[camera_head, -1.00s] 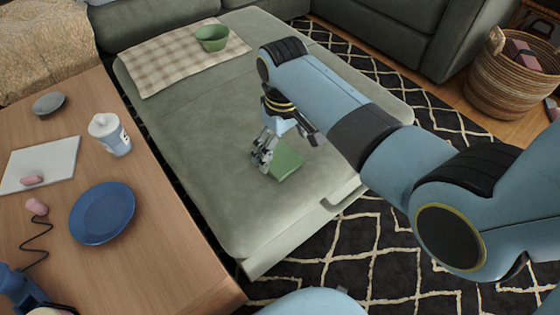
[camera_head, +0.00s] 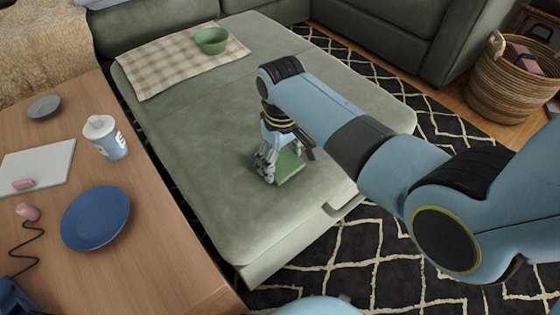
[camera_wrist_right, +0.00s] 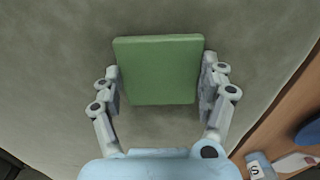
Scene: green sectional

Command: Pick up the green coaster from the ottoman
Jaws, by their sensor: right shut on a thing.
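The green coaster (camera_head: 290,167) is a flat square on the grey-green ottoman (camera_head: 210,130), towards its near right part. My right gripper (camera_head: 276,172) points down at it and partly hides it in the head view. In the right wrist view the coaster (camera_wrist_right: 158,65) lies between the two fingers of the right gripper (camera_wrist_right: 160,88), one along its left edge and one along its right edge. The gripper is shut on the coaster. The coaster appears at or very close to the ottoman's surface; I cannot tell any gap. My left gripper is not in view.
A checked cloth (camera_head: 165,65) with a green bowl (camera_head: 211,41) lies at the ottoman's far end. The wooden table (camera_head: 150,235) at left holds a blue plate (camera_head: 95,217), a cup (camera_head: 105,138) and other items. A wicker basket (camera_head: 510,85) stands at far right.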

